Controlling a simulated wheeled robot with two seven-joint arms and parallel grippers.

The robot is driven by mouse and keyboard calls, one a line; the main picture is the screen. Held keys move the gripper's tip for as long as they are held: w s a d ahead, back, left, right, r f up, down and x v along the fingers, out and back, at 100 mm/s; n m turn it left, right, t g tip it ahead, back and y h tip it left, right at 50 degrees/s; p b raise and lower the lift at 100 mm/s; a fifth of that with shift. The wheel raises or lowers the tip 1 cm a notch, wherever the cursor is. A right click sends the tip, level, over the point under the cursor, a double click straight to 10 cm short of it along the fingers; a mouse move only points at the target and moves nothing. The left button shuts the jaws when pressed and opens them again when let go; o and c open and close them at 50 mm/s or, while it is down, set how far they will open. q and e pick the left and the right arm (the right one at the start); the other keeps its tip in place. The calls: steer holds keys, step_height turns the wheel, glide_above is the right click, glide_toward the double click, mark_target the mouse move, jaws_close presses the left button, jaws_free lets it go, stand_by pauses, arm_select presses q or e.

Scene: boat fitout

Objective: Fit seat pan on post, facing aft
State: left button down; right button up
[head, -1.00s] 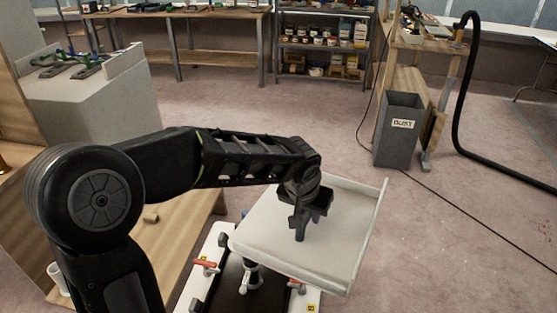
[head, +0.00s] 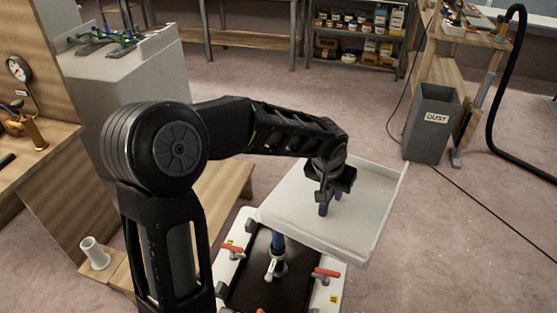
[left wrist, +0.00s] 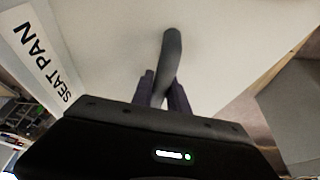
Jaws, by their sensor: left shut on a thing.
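The white seat pan (head: 300,208) is a shallow tray with a raised lip along its right side. In the left wrist view the pan (left wrist: 225,45) carries a SEAT PAN label at its left. My left gripper (head: 324,205) is shut on a dark grey upright handle (left wrist: 171,55) at the pan's middle. The post (head: 278,262) stands on a black board with a white surround. The pan is above and to the right of the post, overlapping its top in the picture, so I cannot tell whether they touch. My right gripper is out of view.
Red-handled clamps (head: 326,272) sit at the sides of the black board (head: 262,290). A grey DUST bin (head: 432,125) stands at back right.

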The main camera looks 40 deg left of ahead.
mark_target(310, 185)
arm_select(q)
steer(key=shift+n, duration=0.6)
steer(key=a+p, duration=0.1)
steer(key=a, duration=0.1)
steer(key=w+a+p, duration=0.1)
steer(key=a, duration=0.2)
steer(key=a+p, duration=0.1)
steer(key=a, duration=0.1)
steer(key=shift+w+a+r, duration=0.25)
steer(key=shift+w+a, duration=0.05)
steer(key=a+f+n+y+p, duration=0.1)
steer(key=a+f+p, duration=0.1)
steer(key=a, duration=0.8)
steer(key=shift+a+n+p, duration=0.2)
steer(key=shift+n+p, duration=0.1)
steer(key=shift+p, duration=0.35)
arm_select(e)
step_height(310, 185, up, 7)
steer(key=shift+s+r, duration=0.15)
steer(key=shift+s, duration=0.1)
arm_select(q)
steer(key=shift+s+f, duration=0.1)
steer(key=shift+f, duration=0.3)
steer(key=shift+f+b, duration=4.05)
steer(key=shift+f, duration=0.6)
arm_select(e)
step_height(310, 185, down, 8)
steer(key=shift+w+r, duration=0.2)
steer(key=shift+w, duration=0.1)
